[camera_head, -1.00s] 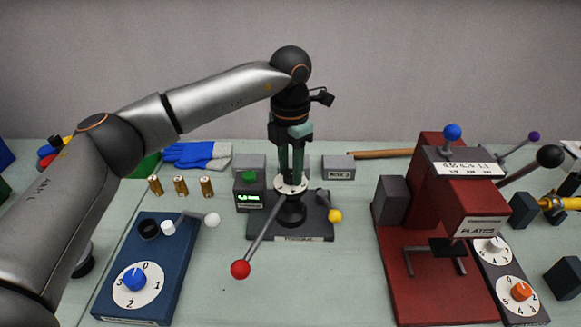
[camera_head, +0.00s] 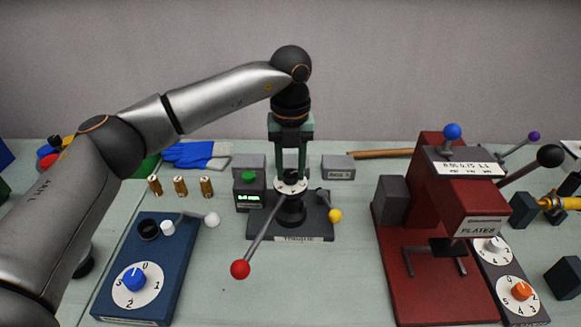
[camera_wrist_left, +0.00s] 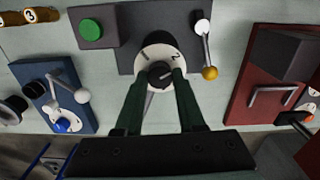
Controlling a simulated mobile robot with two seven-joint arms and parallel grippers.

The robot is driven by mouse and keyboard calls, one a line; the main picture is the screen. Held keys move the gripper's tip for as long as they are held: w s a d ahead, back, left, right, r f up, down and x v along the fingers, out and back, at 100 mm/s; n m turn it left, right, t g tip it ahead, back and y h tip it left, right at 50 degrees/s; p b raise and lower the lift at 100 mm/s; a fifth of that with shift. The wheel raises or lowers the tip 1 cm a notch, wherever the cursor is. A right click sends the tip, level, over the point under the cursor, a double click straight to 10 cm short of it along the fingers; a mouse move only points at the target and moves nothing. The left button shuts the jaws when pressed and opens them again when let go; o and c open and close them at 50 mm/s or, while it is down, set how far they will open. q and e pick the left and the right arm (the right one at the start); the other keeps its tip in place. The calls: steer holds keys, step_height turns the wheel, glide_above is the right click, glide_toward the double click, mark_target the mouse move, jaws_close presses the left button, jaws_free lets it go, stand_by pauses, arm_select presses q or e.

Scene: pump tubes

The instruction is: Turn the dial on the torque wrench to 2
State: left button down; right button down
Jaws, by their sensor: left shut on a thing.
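The torque wrench stands on a dark base (camera_head: 322,228) labelled "TORQUE" in the middle of the bench. On its top is a white dial disc (camera_head: 284,189) with a black knob (camera_wrist_left: 160,74); the disc also shows in the left wrist view (camera_wrist_left: 160,50), where a 2 seems to show beyond the knob. A grey lever with a red ball (camera_head: 240,269) slants toward the front left. My left gripper (camera_head: 291,178) points down and is shut on the knob, one finger each side. The fingers partly hide the dial, and its setting is unclear. My right gripper is out of view.
A box with a green button (camera_head: 249,178) and lit display stands left of the wrench. A yellow-ball lever (camera_head: 334,216) is close right. A blue dial box (camera_head: 165,245) lies front left, a red press (camera_head: 415,270) right. Bench in front is clear.

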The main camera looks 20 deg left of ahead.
mark_target(290, 174)
arm_select(q)
steer(key=shift+n, duration=1)
steer(key=c, duration=0.5)
jaws_free()
steer(key=shift+r, duration=0.1)
step_height(290, 174, up, 12)
steer(key=shift+r, duration=0.15)
steer(key=shift+s, duration=0.1)
